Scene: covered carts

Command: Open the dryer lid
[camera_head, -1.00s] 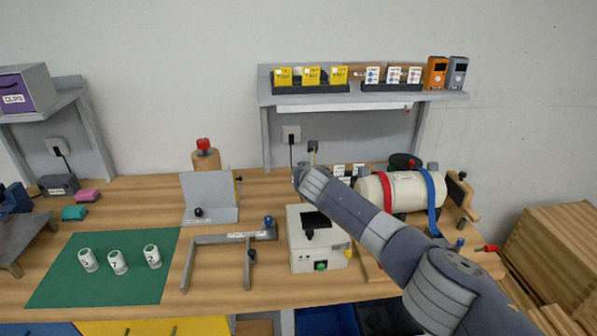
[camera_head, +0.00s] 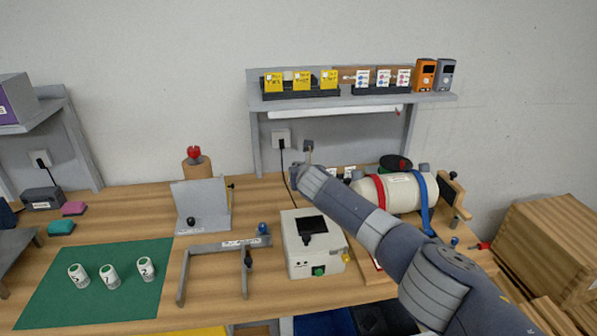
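A small cream box (camera_head: 314,263) on the bench appears to be the dryer. It has a dark window (camera_head: 312,225) and a black knob (camera_head: 306,240) on top, and a green button (camera_head: 319,271) on its front. Its top appears closed. My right arm reaches in from the lower right, passing over the box's right side. My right gripper (camera_head: 305,158) is above the bench behind the box, apart from the knob. Its fingers are small and seen from behind, so their opening is unclear. My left gripper is out of view.
A strapped white cylinder (camera_head: 402,192) lies right of the box, partly behind my arm. A grey bracket frame (camera_head: 215,248) and an upright grey plate (camera_head: 202,205) stand left. A green mat (camera_head: 60,300) holds white containers. A shelf (camera_head: 350,99) hangs above.

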